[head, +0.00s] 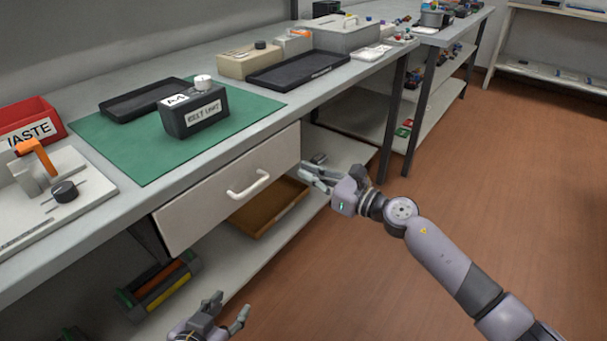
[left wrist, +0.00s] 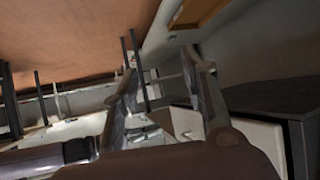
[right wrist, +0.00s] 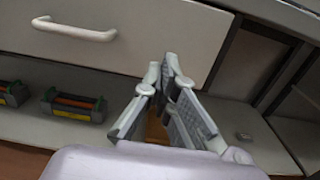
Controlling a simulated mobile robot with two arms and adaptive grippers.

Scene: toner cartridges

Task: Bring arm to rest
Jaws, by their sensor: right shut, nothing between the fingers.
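My right gripper (head: 310,171) is in front of the workbench, near the right end of the closed drawer (head: 232,188) and below the worktop. Its fingers come together at the tips in the right wrist view (right wrist: 170,70), with nothing between them. My left gripper (head: 231,302) is at the bottom of the head view, low in front of the lower shelf. Its two fingers stand apart and empty, and they also show spread in the left wrist view (left wrist: 162,75). Most of my left arm is outside the head view.
On the worktop, a black unit (head: 195,110) stands on a green mat (head: 140,165), beside a black tray (head: 145,100) and a red waste bin (head: 30,122). The drawer handle (head: 248,186) sticks out. Toner cartridges (head: 158,286) lie on the lower shelf. Brown floor (head: 500,180) is clear at right.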

